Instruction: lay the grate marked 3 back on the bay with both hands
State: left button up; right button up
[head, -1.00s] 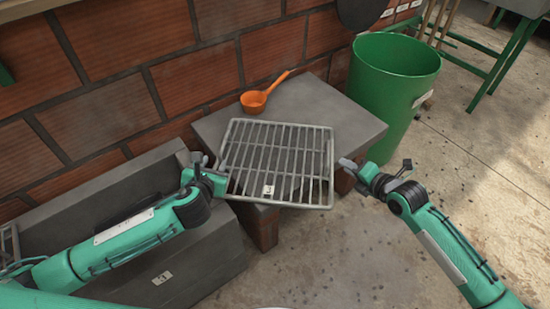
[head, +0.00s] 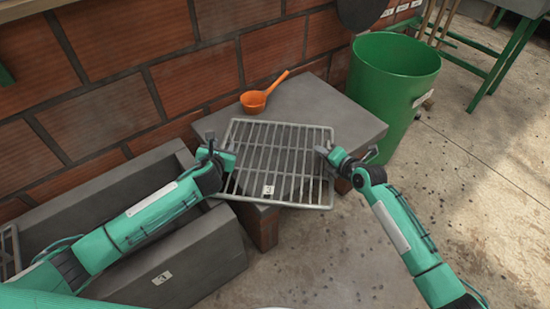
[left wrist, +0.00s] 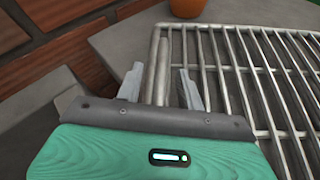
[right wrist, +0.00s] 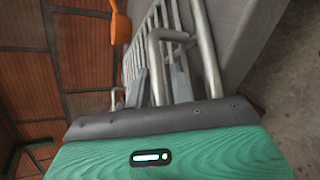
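The grate (head: 282,205) is a grey metal rack with a small numbered label, lying on a grey slab (head: 345,118) with its near edge overhanging. The bay (head: 200,262) is the grey concrete trough at lower left, with a small label on its near wall; part is hidden by my left arm. My left gripper (head: 219,147) is at the grate's left side; in the left wrist view its open fingers (left wrist: 160,88) stand either side of the grate's edge bars. My right gripper (head: 328,154) is at the right side; its parted fingers (right wrist: 158,85) straddle a bent bar.
An orange ladle (head: 256,100) lies on the slab behind the grate. A green bin (head: 395,85) stands right of the slab. A brick wall (head: 110,100) closes the back. Another grate (head: 8,252) shows at far left.

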pick_arm(q)
jog(key=c, duration=0.4)
pick_arm(e)
jog(key=c, duration=0.4)
pick_arm(q)
grip_shut()
pick_arm(e)
grip_shut()
dwell(0.3)
pick_arm(q)
jog(key=shift+r, duration=0.2)
pick_arm(e)
jog(key=shift+r, duration=0.25)
